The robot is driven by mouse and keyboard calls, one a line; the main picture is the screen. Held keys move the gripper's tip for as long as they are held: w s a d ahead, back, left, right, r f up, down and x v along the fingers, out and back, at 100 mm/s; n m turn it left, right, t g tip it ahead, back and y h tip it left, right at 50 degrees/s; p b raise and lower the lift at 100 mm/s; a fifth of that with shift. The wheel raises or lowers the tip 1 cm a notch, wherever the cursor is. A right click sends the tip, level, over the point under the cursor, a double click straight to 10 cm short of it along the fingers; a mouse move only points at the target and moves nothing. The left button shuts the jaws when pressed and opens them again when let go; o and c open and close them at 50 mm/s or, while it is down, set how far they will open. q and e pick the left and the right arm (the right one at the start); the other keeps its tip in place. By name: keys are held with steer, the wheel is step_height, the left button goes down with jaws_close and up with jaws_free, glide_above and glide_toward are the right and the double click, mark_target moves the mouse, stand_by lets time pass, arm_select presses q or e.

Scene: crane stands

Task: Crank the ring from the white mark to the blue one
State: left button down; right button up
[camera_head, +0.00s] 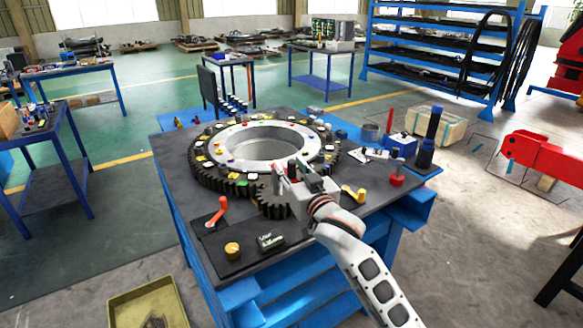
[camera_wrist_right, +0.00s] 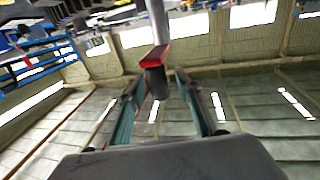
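The ring (camera_head: 215,171) lies flat on the dark-topped workbench (camera_head: 180,165), with a toothed black outer edge and a pale inner band. Small coloured marks dot it; I cannot tell which are the white and blue ones. A smaller black gear (camera_head: 272,208) sits at its front edge. My right gripper (camera_head: 292,178) is above this gear and partly hides it. In the right wrist view, its fingers (camera_wrist_right: 160,108) stand apart on either side of a dark stub (camera_wrist_right: 156,84) below a red piece (camera_wrist_right: 154,57), with gaps visible. My left gripper is out of view.
An orange-red lever (camera_head: 217,212), a yellow knob (camera_head: 232,249) and a small dark box (camera_head: 271,242) are at the bench's front left. A dark blue cylinder (camera_head: 428,143) and a red-based piece (camera_head: 397,179) stand at the right. A yellowish bin (camera_head: 148,304) is on the floor.

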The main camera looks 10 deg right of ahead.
steer(key=v, duration=1.2)
stand_by(0.4)
